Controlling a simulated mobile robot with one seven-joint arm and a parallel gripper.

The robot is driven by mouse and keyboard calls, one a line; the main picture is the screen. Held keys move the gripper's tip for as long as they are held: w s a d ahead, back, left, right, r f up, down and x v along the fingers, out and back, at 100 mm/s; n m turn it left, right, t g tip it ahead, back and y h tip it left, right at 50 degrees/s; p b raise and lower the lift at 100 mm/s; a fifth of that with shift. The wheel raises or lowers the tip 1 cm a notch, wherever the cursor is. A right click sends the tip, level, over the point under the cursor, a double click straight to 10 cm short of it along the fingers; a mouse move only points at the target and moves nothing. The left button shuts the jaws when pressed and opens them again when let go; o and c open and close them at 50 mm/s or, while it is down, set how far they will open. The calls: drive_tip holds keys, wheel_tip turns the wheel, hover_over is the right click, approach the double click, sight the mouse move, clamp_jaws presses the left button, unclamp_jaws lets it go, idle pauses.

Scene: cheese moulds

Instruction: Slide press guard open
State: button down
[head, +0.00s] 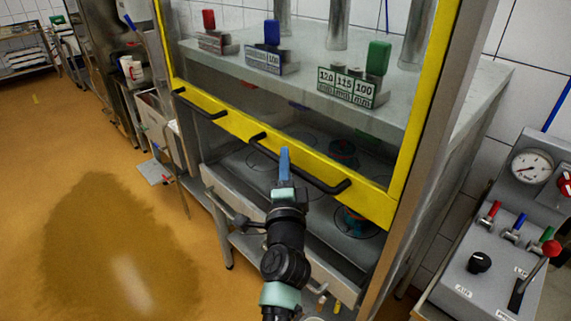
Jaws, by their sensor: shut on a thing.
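The press guard is a clear panel in a yellow frame (228,121), with two black bar handles on its lower rail. My gripper (285,157), with blue fingers, is shut on the right handle (318,182), left of that handle's middle. The fingers hide a short piece of the bar. The left handle (196,105) is free. The guard's lower rail stands above the press table (258,158), and a gap shows beneath it. Round moulds (358,222) sit on the table, partly behind the rail.
Behind the guard are press cylinders and stands with red, blue and green blocks, one sign (346,88) reading 120, 115, 100 mm. A control panel (505,262) with gauge and levers stands at right. The floor at left (100,230) is clear, with a dark wet-looking patch.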

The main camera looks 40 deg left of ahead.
wheel_tip(320, 180, up, 10)
drive_tip(key=p, duration=0.7)
drive_tip(key=c, duration=0.8)
unclamp_jaws()
drive_tip(key=shift+f, duration=0.25)
drive_tip(key=shift+d+f, duration=0.1)
drive_tip(key=shift+b+v, duration=1.55)
drive_tip(key=shift+v, duration=4.9)
